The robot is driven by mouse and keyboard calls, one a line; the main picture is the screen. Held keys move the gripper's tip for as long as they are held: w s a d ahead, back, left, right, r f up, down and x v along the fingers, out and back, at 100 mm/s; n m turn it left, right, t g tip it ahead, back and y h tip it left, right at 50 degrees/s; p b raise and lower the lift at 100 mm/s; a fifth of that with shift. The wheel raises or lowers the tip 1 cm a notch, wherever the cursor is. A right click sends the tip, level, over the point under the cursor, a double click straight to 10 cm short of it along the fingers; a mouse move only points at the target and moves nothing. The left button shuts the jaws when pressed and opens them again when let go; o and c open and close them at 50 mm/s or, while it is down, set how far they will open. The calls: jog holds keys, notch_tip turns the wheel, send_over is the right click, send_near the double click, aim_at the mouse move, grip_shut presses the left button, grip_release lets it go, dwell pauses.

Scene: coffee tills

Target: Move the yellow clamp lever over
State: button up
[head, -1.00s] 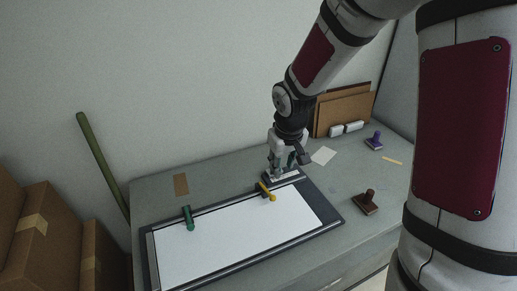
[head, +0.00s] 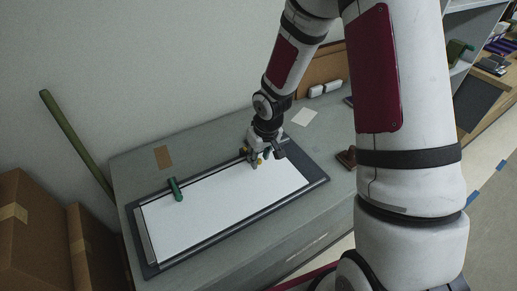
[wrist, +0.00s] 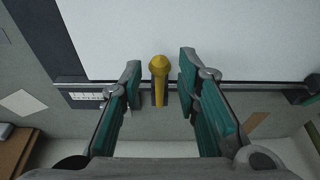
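The yellow clamp lever (wrist: 159,72) stands out from the board's rail, its rounded knob over the edge of the white sheet. My gripper (wrist: 160,78) is open, with one finger on each side of the lever and a visible gap on both sides. In the head view my gripper (head: 256,161) is low over the board's back rail and hides most of the yellow lever (head: 260,161). The drawing board (head: 210,236) lies on the grey table with a white sheet (head: 215,208) on it. A green lever (head: 174,189) is on the same rail, further left.
A brown patch (head: 163,157) and a pale card (head: 304,117) lie on the table behind the board. White blocks (head: 325,89) and brown panels (head: 318,70) stand at the back. A brown stamp (head: 346,157) is to the right. Cardboard boxes (head: 32,225) stand at left.

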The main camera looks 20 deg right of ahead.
jog(key=shift+b+x, duration=0.35)
jog(key=shift+x, duration=0.6)
jog(key=shift+r, duration=0.2)
jog(key=c, duration=0.6)
jog(key=shift+s, duration=0.1)
jog(key=shift+c, duration=0.2)
jog(key=shift+w+a+r+p, duration=0.1)
jog(key=shift+w+r+p, duration=0.25)
jog(key=shift+r, duration=0.3)
jog(key=shift+w+r+p, duration=0.3)
jog(key=shift+r, duration=0.4)
jog(key=shift+w+r, duration=0.1)
jog(key=shift+w, duration=0.05)
jog(key=shift+w+a+r, duration=0.25)
jog(key=shift+w+r, duration=0.7)
jog(key=shift+r, duration=0.15)
